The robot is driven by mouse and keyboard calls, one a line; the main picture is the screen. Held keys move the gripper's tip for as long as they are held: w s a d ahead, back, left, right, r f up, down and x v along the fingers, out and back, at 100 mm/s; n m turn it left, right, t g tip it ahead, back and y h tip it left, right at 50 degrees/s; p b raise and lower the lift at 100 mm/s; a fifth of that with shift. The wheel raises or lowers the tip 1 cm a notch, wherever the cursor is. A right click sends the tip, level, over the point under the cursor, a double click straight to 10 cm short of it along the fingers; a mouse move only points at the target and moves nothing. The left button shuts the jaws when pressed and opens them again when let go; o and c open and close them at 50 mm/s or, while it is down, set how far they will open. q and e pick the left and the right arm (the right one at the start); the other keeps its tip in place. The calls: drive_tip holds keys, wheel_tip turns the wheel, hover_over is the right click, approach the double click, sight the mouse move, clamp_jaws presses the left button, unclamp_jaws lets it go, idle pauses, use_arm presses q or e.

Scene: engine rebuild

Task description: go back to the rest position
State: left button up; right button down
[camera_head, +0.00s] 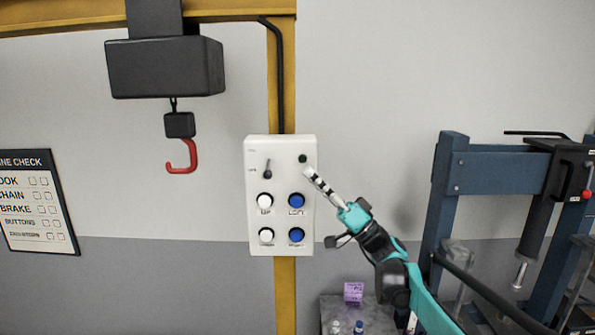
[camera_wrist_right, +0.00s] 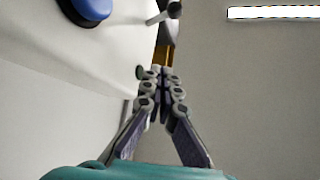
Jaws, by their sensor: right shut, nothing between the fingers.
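My right gripper (camera_head: 309,173) is in front of the upper right part of a white control box (camera_head: 281,181) in the head view. Its tips are just below a small dark round lamp or button (camera_head: 303,158). I cannot tell whether they touch the box. In the right wrist view my right gripper (camera_wrist_right: 161,72) is shut with nothing between its fingers. The box's white face (camera_wrist_right: 60,50) lies to its left there, with a blue button (camera_wrist_right: 92,9) at the top. My left gripper is in neither view.
The box carries a lever switch (camera_head: 267,170), white buttons and blue buttons. A hoist body (camera_head: 165,67) with a red hook (camera_head: 182,167) hangs at upper left. A blue press frame (camera_head: 440,200) stands right of my arm. A bench (camera_head: 340,305) with small items, including a purple block (camera_head: 353,292), is below.

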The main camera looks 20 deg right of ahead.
drive_tip(key=shift+v, duration=0.75)
drive_tip(key=shift+w, duration=0.15)
